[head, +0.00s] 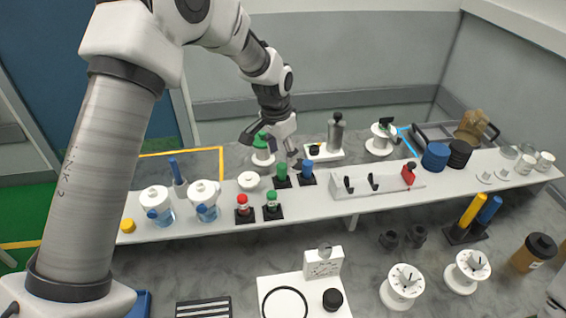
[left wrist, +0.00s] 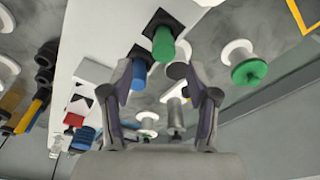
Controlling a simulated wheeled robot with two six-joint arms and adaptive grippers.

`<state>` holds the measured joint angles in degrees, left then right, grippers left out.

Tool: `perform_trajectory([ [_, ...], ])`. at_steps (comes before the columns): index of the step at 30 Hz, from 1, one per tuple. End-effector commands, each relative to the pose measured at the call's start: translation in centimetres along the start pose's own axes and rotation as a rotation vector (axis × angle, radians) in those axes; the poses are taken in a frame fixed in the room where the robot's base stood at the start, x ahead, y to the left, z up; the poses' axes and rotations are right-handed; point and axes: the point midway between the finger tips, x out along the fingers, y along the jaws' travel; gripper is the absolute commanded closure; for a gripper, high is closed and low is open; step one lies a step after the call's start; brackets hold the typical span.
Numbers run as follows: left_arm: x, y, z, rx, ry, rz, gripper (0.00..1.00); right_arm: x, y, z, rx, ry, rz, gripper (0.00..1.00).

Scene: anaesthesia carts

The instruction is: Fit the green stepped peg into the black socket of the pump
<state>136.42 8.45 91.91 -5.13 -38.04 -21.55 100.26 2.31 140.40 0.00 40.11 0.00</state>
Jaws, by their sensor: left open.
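The green stepped peg (head: 282,173) stands upright on a black square base on the white shelf, beside a blue peg (head: 307,171). In the left wrist view the green peg (left wrist: 163,43) shows above the gap between the fingers. What looks like the pump is a white plate with a grey cylinder (head: 335,133) and a black socket (head: 314,150), just behind the pegs. My left gripper (head: 272,150) is open and empty, above and behind the pegs. Its spread fingers also show in the left wrist view (left wrist: 165,85).
A white spool with a green top (head: 262,147) stands close behind the gripper. Small red-capped (head: 242,205) and green-capped (head: 272,203) bottles stand in front of the pegs. A white rack (head: 375,190) is to the right. Lidded jars (head: 205,198) stand left.

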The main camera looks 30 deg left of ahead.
Motion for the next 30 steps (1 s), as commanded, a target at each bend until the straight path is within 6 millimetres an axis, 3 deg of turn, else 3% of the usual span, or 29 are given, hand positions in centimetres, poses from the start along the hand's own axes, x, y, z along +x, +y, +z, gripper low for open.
perform_trajectory([
  [10, 5.3, -0.5, 0.0, -0.002, -0.003, 0.001, 0.40, -2.9, 0.0, 0.0, 0.000, 0.001, 0.000, 0.60],
  [17, 6.2, -0.5, -0.1, -0.001, 0.001, 0.000, 0.40, -2.7, 0.0, 0.0, 0.000, 0.000, 0.000, 0.60],
  [18, 6.1, -0.5, 0.0, 0.000, 0.000, 0.000, 0.44, -2.7, 0.0, 0.0, 0.000, 0.000, 0.000, 0.60],
  [22, 6.1, -0.5, 0.0, -0.001, 0.000, 0.000, 0.90, -2.7, 0.0, 0.0, 0.000, 0.000, 0.000, 0.60],
  [23, 6.1, -0.5, 0.0, -0.001, 0.000, 0.000, 0.94, -2.7, 0.0, 0.0, 0.000, 0.000, 0.000, 0.60],
  [30, 6.2, -0.5, 0.0, -0.001, 0.000, 0.000, 0.94, -2.7, 0.0, 0.0, 0.000, 0.001, 0.000, 0.60],
])
